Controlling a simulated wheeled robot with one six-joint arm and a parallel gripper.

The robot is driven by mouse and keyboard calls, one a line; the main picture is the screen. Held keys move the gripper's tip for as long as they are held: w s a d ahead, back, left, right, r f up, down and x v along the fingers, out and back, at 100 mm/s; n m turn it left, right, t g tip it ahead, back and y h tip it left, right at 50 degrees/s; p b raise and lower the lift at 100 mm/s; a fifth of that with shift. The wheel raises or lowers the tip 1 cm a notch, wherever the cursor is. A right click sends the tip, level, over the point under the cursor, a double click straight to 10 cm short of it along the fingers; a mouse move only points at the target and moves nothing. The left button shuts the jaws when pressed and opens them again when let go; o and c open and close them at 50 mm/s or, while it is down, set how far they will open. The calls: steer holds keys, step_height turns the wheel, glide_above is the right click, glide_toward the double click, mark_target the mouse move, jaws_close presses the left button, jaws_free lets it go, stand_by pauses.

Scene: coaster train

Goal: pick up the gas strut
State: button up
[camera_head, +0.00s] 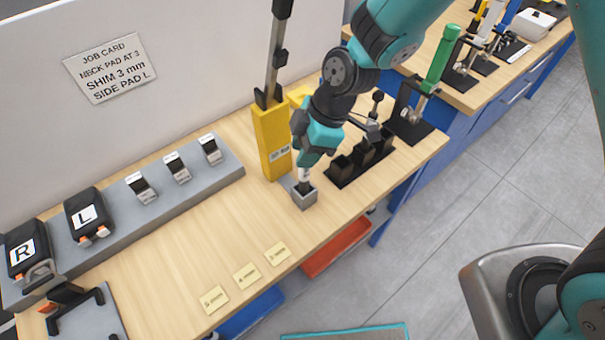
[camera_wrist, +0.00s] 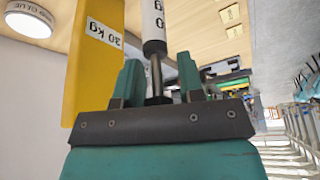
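The gas strut, a white cylinder with dark lettering and a thin dark rod, shows in the wrist view (camera_wrist: 153,25). In the head view only a short pale part of it (camera_head: 304,175) shows below my gripper, upright at a small grey block (camera_head: 304,199) on the bench. My gripper (camera_head: 304,163) points down over it. In the wrist view its two teal fingers (camera_wrist: 159,80) stand apart on either side of the dark rod, with a visible gap on each side. The upper strut is hidden by my gripper in the head view.
A yellow post (camera_head: 270,142) marked 30 kg in the wrist view stands close beside my gripper. A black holder (camera_head: 360,160) is just right. A grey rail (camera_head: 120,215) with pads L and R lies left. The bench front is mostly clear, with several yellow notes (camera_head: 246,276).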

jaws_close()
steer(key=shift+r, duration=0.1)
